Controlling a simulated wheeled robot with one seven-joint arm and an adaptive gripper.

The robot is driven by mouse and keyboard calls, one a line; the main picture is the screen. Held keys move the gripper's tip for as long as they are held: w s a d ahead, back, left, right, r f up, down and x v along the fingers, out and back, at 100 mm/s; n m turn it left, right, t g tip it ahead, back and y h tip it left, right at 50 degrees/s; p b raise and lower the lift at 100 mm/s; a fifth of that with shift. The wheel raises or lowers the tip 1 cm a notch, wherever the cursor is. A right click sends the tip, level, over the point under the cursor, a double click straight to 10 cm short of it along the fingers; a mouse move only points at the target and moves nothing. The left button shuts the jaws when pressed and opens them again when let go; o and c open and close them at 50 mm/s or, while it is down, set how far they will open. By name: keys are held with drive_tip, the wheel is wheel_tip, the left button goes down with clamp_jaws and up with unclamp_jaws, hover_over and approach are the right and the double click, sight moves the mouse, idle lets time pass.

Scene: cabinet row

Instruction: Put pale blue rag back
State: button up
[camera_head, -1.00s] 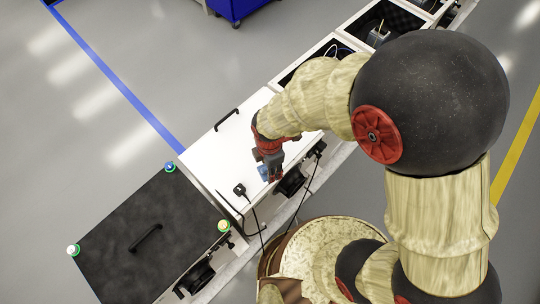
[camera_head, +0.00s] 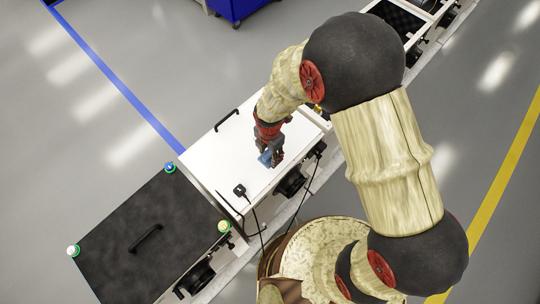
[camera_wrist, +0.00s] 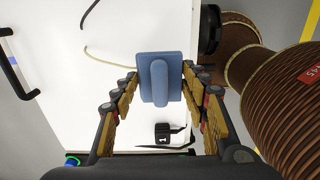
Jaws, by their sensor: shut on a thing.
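The pale blue rag (camera_head: 265,159) shows as a small blue patch at my gripper (camera_head: 272,156), over the white cabinet top (camera_head: 235,150). In the wrist view the rag (camera_wrist: 146,65) is a flat blue rectangle with a raised ridge along its middle. My gripper's fingers (camera_wrist: 160,84) stand on both sides of it and are shut on it. Whether the rag touches the white top or hangs above it, I cannot tell.
A small black box with a cable (camera_head: 239,189) sits on the white top, near its front left. A black bar handle (camera_head: 226,119) is at the back edge. A dark cabinet (camera_head: 150,220) with coloured buttons stands to the left. Much of the white top is clear.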

sight(270, 152)
drive_tip(key=shift+w+d+f, duration=0.1)
drive_tip(key=shift+w+f, duration=0.9)
drive_tip(key=shift+f, duration=0.2)
drive_tip(key=shift+f+b, duration=0.3)
drive_tip(key=shift+f, duration=1.25)
drive_tip(key=shift+f, duration=0.1)
drive_tip(key=o, duration=1.1)
wheel_tip(270, 152, up, 12)
drive_tip(key=shift+r+p, duration=0.2)
drive_tip(key=shift+p, duration=0.45)
